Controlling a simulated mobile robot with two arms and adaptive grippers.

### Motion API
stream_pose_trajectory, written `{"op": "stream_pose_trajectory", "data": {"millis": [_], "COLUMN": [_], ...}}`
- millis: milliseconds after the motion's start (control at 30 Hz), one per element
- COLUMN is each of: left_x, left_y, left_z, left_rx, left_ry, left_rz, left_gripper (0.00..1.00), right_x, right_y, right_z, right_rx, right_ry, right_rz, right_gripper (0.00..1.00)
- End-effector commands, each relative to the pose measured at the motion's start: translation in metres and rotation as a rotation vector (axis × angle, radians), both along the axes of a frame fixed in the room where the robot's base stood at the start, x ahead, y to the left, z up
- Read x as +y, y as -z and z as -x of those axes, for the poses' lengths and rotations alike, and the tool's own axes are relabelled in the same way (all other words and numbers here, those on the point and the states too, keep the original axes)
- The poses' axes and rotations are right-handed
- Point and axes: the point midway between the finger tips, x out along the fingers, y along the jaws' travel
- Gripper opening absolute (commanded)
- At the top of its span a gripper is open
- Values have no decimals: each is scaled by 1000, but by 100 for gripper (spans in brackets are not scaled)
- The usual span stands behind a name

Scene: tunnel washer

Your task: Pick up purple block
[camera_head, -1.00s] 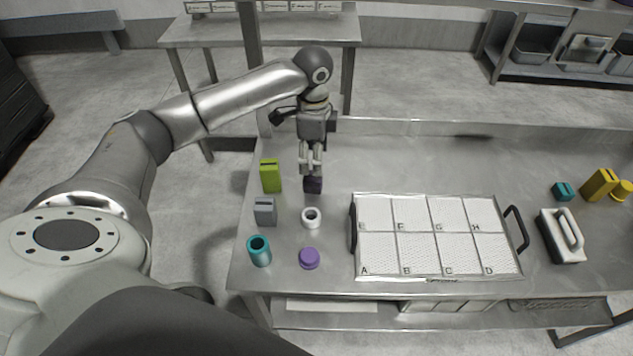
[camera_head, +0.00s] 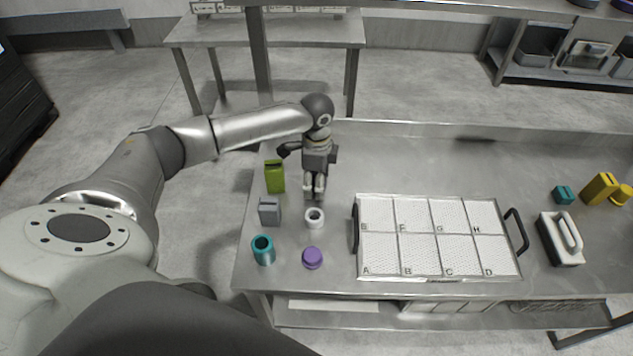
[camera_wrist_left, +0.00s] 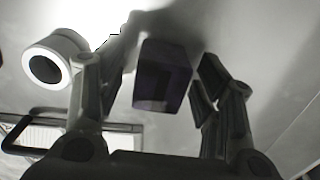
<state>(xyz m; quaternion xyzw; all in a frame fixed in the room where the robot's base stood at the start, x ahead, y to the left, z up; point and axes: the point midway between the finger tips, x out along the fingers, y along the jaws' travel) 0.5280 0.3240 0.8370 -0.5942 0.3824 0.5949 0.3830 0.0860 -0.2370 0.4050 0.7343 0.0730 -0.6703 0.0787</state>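The dark purple block (camera_wrist_left: 163,75) stands on the steel table between the two fingers of my left gripper in the left wrist view. Gaps show between the block and the finger pads, more clearly on the right. My left gripper (camera_head: 314,190) is open and points down at the table in the head view, where it mostly hides the block. My right gripper is not in view.
A white ring (camera_head: 314,218) stands close in front of my left gripper. A green block (camera_head: 274,177), grey block (camera_head: 269,211), teal cup (camera_head: 263,250) and purple round piece (camera_head: 312,257) stand nearby. A lettered tray (camera_head: 440,278) lies to the right.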

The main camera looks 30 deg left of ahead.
Motion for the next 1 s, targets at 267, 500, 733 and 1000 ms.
{"op": "stream_pose_trajectory", "data": {"millis": [267,500,733,1000], "left_x": [0,0,0,0], "left_y": [0,-1,-3,-31], "left_z": [0,0,-1,-2], "left_rx": [0,-1,-3,-7], "left_ry": [0,-1,-1,-1], "left_rz": [0,0,1,2], "left_gripper": [26,4,4,4], "right_x": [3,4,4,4], "right_y": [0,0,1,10], "right_z": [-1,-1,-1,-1], "right_rx": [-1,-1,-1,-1], "right_ry": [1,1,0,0], "right_rz": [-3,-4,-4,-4], "right_gripper": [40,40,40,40]}}
